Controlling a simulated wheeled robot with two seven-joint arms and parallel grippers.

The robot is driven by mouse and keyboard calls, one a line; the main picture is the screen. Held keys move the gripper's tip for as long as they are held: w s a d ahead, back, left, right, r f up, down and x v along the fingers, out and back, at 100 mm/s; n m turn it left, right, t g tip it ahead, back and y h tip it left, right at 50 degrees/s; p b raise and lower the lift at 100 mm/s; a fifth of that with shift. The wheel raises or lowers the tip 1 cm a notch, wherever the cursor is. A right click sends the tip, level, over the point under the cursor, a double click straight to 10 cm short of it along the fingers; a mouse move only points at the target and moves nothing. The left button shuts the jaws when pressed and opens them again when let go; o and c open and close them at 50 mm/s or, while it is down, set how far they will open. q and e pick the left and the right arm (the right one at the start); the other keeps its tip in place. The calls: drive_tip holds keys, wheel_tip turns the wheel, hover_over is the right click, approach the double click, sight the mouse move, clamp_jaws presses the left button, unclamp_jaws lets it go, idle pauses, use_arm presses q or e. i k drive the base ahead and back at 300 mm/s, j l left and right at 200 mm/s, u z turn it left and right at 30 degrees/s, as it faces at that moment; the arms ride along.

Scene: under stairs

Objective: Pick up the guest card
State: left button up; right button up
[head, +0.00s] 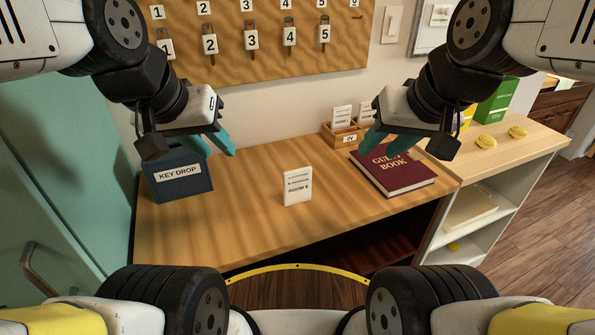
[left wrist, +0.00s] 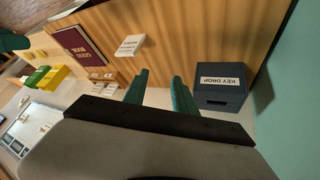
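The guest card (head: 298,186) is a small white card with printed text ending in what looks like "ROOM 6". It stands upright on the wooden desk (head: 240,225), between the key drop box and the guest book. It also shows in the left wrist view (left wrist: 130,44), ahead of the fingers and to their left. My left gripper (head: 221,155) is open and empty, above the desk near the key drop box and left of the card; its teal fingers are apart in the left wrist view (left wrist: 160,76). My right gripper (head: 376,154) is open and empty near the guest book.
A dark KEY DROP box (head: 178,178) stands at the desk's left. A red guest book (head: 400,175) lies at the right. Behind it is a wooden IN tray (head: 346,138) with white cards. Numbered keys hang on a board (head: 270,60). The desk around the card is clear.

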sight(296, 183)
drive_tip(key=l+u, duration=0.2)
drive_tip(key=l, duration=0.3)
drive_tip(key=k+l+u, duration=0.2)
drive_tip(key=l, duration=0.25)
drive_tip(key=l+u, duration=0.2)
drive_tip(key=l, duration=0.3)
drive_tip(key=k+l+u, duration=0.2)
drive_tip(key=l, duration=0.25)
drive_tip(key=i, duration=0.1)
